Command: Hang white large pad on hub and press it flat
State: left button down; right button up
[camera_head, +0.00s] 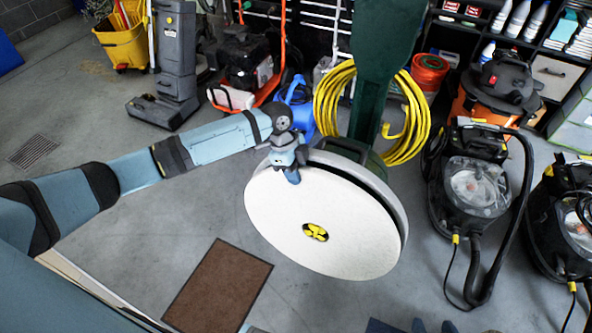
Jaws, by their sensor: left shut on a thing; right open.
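The white large pad (285,225) is a broad round disc in the middle of the head view, its face towards me. The yellow and black hub (315,232) shows at the pad's centre. A grey round rim (385,190) of the machine's head shows behind the pad's upper right edge. My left gripper (291,176) is shut on the pad's upper edge. I cannot tell whether the pad lies flat against the disc behind it.
A dark green machine handle (380,60) rises behind the pad, with a coiled yellow cable (335,100) on it. A brown mat (220,287) lies on the floor at lower left. Black vacuums (470,185) stand at right.

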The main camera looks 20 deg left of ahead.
pick_arm(q)
jog(key=shift+f, duration=0.15)
jog(key=c, duration=0.8)
grip_release()
pick_arm(e)
jog(key=shift+f, duration=0.1)
pick_arm(q)
jog(key=shift+v, duration=1)
jog(key=p+v, duration=0.1)
jog(key=v, duration=1)
jog(key=shift+a+r, duration=0.25)
jog(key=shift+r, duration=0.1)
pick_arm(e)
jog(key=shift+s+d+f+m+g, duration=0.1)
jog(key=shift+f+m+g, duration=0.05)
jog(key=shift+f, duration=0.3)
jog(key=shift+s+d+f+m+g, duration=0.1)
jog(key=shift+f+m+g, duration=0.05)
jog(key=shift+f, duration=0.3)
pick_arm(q)
jog(key=shift+f, duration=0.1)
